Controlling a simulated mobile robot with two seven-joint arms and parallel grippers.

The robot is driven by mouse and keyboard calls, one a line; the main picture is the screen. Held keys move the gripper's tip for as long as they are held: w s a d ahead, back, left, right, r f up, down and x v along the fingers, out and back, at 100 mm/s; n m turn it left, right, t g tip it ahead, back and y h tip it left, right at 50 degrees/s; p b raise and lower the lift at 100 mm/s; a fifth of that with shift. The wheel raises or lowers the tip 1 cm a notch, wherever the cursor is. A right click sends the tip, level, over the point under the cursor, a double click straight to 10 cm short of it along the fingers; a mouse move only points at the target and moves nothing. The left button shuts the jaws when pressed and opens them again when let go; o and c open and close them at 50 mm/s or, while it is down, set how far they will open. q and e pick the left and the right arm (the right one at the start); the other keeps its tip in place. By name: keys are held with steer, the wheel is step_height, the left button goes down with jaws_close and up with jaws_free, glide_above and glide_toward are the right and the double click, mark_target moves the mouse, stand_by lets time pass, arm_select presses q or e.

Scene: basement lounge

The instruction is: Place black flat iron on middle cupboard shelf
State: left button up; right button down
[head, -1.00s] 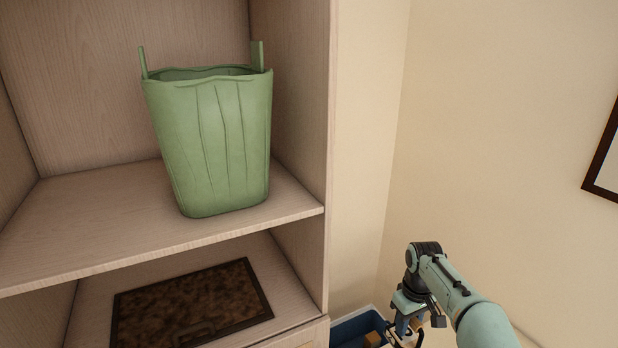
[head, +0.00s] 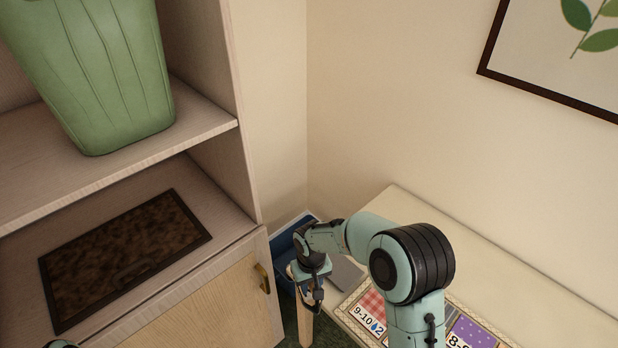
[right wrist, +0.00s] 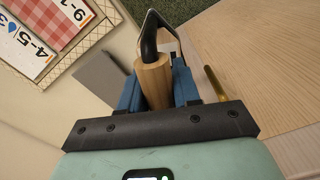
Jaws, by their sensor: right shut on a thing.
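In the head view my right gripper (head: 304,288) is low, right of the cupboard and in front of a blue bin. The cupboard (head: 245,150) is at the left. A green basket (head: 95,75) stands on its upper visible shelf (head: 25,160). A dark brown mottled panel (head: 125,255) lies on the level below. My left gripper is out of view.
The cupboard's lower wooden front (head: 215,310) has a brass handle (head: 262,278) close to my right gripper. A pale table (head: 480,270) with patterned cards (head: 372,308) and a grey flat thing (head: 347,273) is at the right. The blue bin (head: 283,250) stands in the corner.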

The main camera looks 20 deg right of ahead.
steer(key=shift+w, duration=0.1)
steer(key=shift+w+d+r, duration=0.1)
steer(key=shift+d, duration=0.35)
steer(key=s+d+r+m, duration=0.2)
steer(key=d+m, duration=0.6)
steer(key=d, duration=0.6)
steer(key=s+d+r+m, duration=0.2)
steer(key=d+m, duration=0.6)
steer(key=d, duration=0.5)
steer(key=s+d+r+m, duration=0.5)
steer(key=s+d+m, duration=0.3)
steer(key=s+d, duration=0.25)
steer(key=s+d+r+m, duration=0.4)
steer(key=s+d+m, duration=0.4)
steer(key=s+d, duration=0.25)
steer(key=shift+n, duration=0.3)
steer(key=f, duration=1.2)
steer(key=d+f, duration=0.1)
steer(key=f, duration=0.6)
steer(key=shift+w, duration=0.35)
steer(key=c, duration=0.8)
jaws_free()
steer(key=shift+a+f, duration=0.1)
